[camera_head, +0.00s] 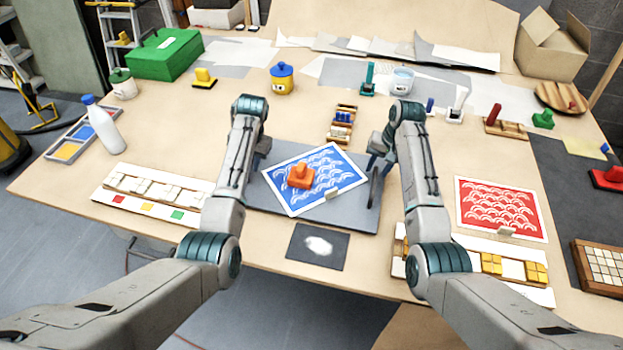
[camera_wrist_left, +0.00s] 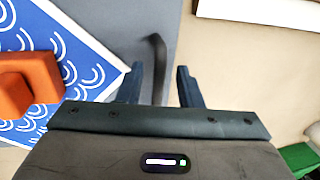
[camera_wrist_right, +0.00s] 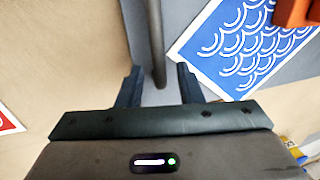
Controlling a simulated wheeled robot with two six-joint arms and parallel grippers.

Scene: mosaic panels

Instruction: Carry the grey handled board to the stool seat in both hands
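The grey handled board (camera_head: 350,213) lies flat on the table between my arms. A blue-and-white patterned sheet (camera_head: 322,165) and an orange block (camera_head: 299,178) lie on it. The right handle (camera_head: 374,188) shows as a dark bar; the left one is mostly hidden by my arm. My left gripper (camera_wrist_left: 158,88) is open, with the left handle (camera_wrist_left: 158,60) between its fingers. My right gripper (camera_wrist_right: 158,85) is open, with the right handle (camera_wrist_right: 156,45) between its fingers. Gaps show beside both handles. I cannot make out the stool seat for certain.
A tan surface (camera_head: 400,328) shows below the table's front edge, partly hidden by my right arm. A dark card (camera_head: 317,246) lies before the board. A red patterned sheet (camera_head: 500,208) lies right, a tile strip (camera_head: 150,193) left. A small rack (camera_head: 342,124) stands behind.

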